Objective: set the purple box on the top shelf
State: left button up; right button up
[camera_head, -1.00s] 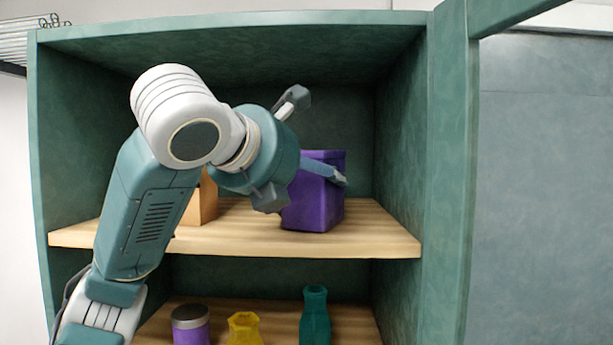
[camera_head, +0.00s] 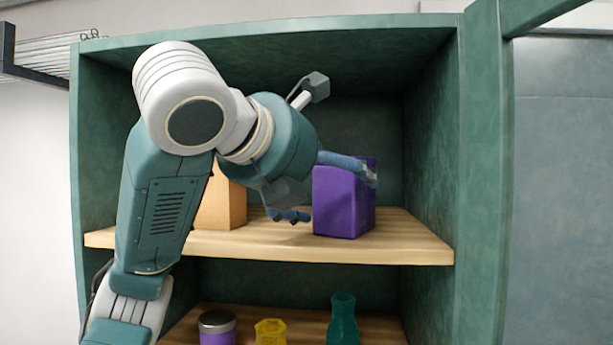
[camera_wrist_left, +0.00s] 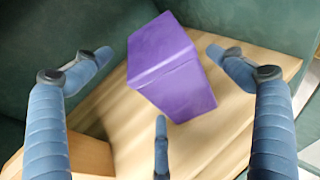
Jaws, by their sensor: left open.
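The purple box (camera_head: 340,205) stands upright on the upper wooden shelf (camera_head: 400,245) of the green cabinet, right of centre. In the left wrist view the purple box (camera_wrist_left: 170,70) sits between and beyond the spread fingers. My left gripper (camera_head: 330,188) is open at the box's left and front. One finger passes across the box's upper edge in the head view; another is low, left of the box. In the left wrist view the left gripper (camera_wrist_left: 160,60) holds nothing; I cannot tell whether a finger touches the box. My right gripper is not in view.
An orange-tan box (camera_head: 222,205) stands on the same shelf, partly behind my left arm. The lower shelf holds a purple jar with a grey lid (camera_head: 217,328), a yellow vase (camera_head: 270,332) and a teal vase (camera_head: 343,320). The cabinet's right wall (camera_head: 430,150) is close to the purple box.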

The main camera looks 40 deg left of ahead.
pick_arm(q)
jog(key=b+v, duration=0.1)
jog(key=v, duration=0.7)
jog(key=shift+s, duration=0.2)
dwell(0.4)
